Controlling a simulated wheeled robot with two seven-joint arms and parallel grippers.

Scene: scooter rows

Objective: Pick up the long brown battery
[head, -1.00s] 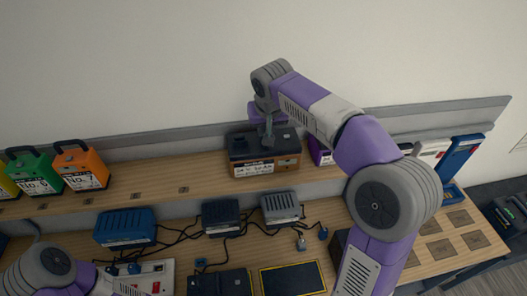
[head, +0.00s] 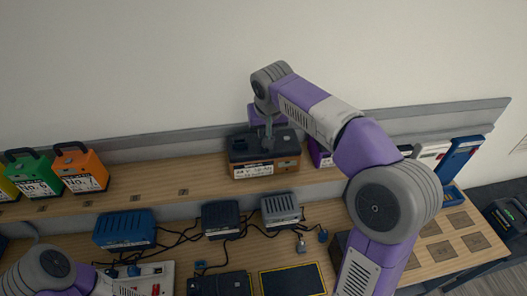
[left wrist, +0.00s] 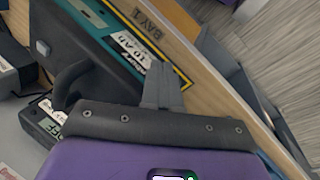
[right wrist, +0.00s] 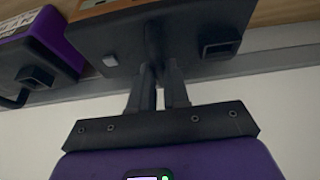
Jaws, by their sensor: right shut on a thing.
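The long brown battery (head: 265,162) stands on the raised wooden shelf, with a black top, brown lower body and a white label on its front. My right gripper (head: 268,124) reaches it from above and is shut on the black handle on its top. In the right wrist view the battery (right wrist: 115,42) is at the top of the picture, and the fingers (right wrist: 158,75) pinch the handle. I cannot see a gap between battery and shelf. My left gripper (left wrist: 162,85) has its fingers together, with nothing visible between them, above the bench.
A purple battery (head: 320,153) stands close right of the brown one, partly behind my right arm. Green (head: 34,174) and orange (head: 80,168) batteries stand at the shelf's left. Blue (head: 125,229) and grey (head: 281,209) chargers with cables fill the lower bench. The shelf between orange and brown batteries is clear.

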